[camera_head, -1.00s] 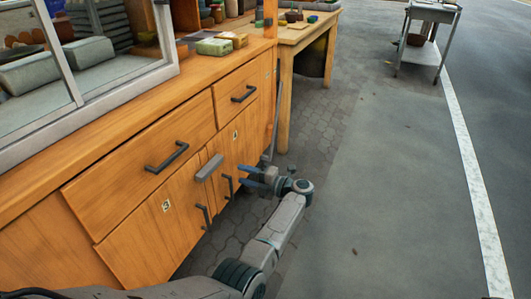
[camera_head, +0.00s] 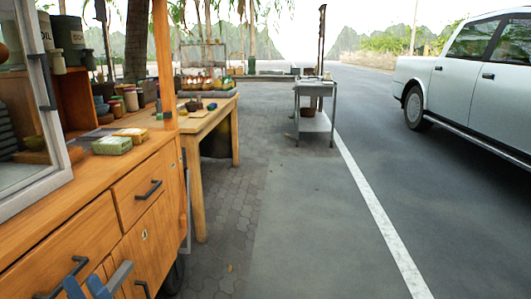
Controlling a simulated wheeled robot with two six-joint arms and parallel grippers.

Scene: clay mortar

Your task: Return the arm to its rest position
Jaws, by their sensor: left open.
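The rest of my left arm is below the picture. My right gripper is not in view.
The paving at centre is clear. A white pickup (camera_head: 465,85) is at right.

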